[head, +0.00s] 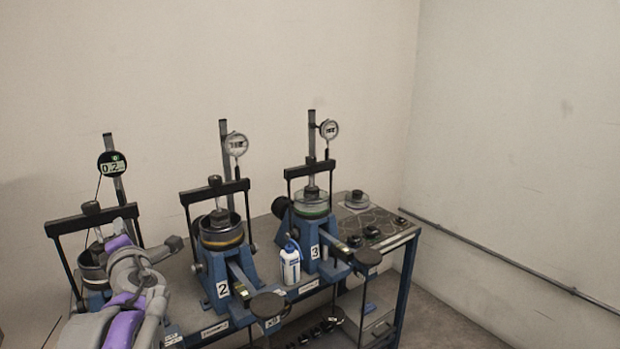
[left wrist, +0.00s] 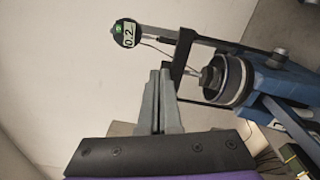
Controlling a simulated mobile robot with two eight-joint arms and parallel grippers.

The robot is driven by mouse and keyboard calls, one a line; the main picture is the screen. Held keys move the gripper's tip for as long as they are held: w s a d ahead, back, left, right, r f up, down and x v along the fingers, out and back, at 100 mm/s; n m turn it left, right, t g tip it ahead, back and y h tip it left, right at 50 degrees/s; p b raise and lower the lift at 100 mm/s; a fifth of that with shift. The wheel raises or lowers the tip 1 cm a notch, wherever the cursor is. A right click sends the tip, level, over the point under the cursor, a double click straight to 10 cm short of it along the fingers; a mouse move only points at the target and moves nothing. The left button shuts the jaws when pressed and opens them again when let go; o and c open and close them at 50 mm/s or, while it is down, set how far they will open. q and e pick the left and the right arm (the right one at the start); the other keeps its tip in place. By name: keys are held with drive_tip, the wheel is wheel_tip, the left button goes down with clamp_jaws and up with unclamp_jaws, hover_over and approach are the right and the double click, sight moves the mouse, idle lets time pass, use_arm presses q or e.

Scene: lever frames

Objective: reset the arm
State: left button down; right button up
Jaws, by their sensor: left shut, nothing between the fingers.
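My left arm (head: 128,290), grey and purple, comes in at the lower left of the head view, in front of the leftmost lever frame (head: 92,215). Its fingertips are hard to make out there. In the left wrist view my left gripper (left wrist: 160,74) is shut and empty, its two grey fingers together. Beyond the fingers that view shows a dial with a green-lit display (left wrist: 127,33), a black yoke (left wrist: 183,58) and a round cell (left wrist: 229,80) on a blue body. I cannot tell whether the fingers touch the frame. My right gripper is not in view.
Lever frames marked 2 (head: 222,289) and 3 (head: 314,252) stand to the right on the bench. A white and blue bottle (head: 290,265) stands between them. Small dark weights (head: 372,231) lie at the bench's right end. The floor (head: 450,310) to the right is clear.

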use_arm(q)
drive_tip(key=s+d+f+n+g+h, duration=0.2)
drive_tip(key=s+d+f+n+g, duration=0.15)
drive_tip(key=s+f+n, duration=0.6)
drive_tip(key=s+d+f+n+g+h, duration=0.1)
drive_tip(key=s+d+f+n+g, duration=0.2)
drive_tip(key=f+n, duration=0.75)
drive_tip(key=s+d+f+n+g+h, duration=0.1)
drive_tip(key=s+d+f+n+h, duration=0.3)
drive_tip(key=s+d+f+n, duration=0.3)
drive_tip(key=s+d+f+n+g+h+p, duration=0.1)
drive_tip(key=s+d+f+n+h, duration=0.4)
drive_tip(key=d+n, duration=0.7)
wheel_tip(320, 180, down, 2)
drive_tip(key=s+n, duration=0.2)
drive_tip(key=n, duration=0.1)
drive_tip(key=shift+d+n+p, duration=0.15)
drive_tip(key=shift+n+p, duration=0.15)
